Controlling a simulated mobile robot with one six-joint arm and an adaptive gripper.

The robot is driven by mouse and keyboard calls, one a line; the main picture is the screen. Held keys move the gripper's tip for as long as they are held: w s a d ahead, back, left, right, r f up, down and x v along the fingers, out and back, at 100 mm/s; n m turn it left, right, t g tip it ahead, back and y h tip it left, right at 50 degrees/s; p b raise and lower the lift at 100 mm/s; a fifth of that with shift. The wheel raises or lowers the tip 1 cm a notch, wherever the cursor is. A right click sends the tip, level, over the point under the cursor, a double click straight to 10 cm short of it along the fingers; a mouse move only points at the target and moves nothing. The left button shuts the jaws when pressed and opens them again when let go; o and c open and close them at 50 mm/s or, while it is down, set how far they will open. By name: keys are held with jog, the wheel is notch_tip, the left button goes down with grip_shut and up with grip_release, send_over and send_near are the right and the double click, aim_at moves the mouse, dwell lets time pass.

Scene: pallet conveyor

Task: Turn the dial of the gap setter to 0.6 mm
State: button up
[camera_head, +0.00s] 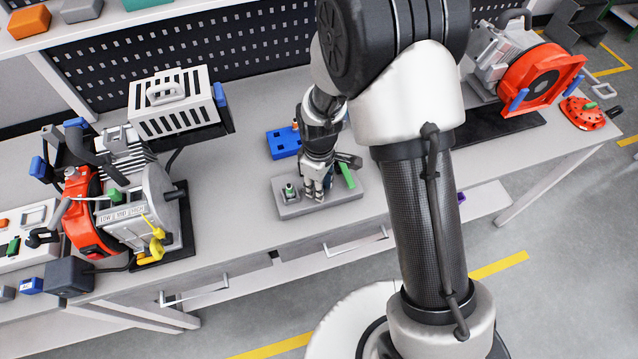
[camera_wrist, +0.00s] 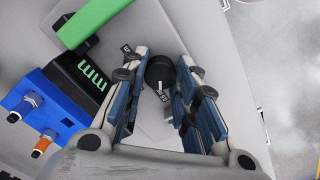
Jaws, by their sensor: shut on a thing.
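In the wrist view a black round dial (camera_wrist: 160,71) sits between the fingers, and the green bar also shows (camera_wrist: 95,22). My gripper (camera_head: 319,193) points down over the plate and is shut on the dial; its fingers also show in the wrist view (camera_wrist: 159,72). A black block with green "mm" lettering (camera_wrist: 84,75) is beside the left finger. Small marks near the dial are unreadable, so its setting cannot be told.
A blue block (camera_head: 284,142) with connectors stands behind the plate. A red-and-grey machine (camera_head: 140,205) and a white slotted box (camera_head: 172,101) stand at the left. An orange-ringed machine (camera_head: 530,80) is at the right. Bench top is clear just left of the plate.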

dwell(0.6)
jog(key=o, duration=1)
jog(key=shift+o, duration=0.2)
notch_tip(320, 180, up, 12)
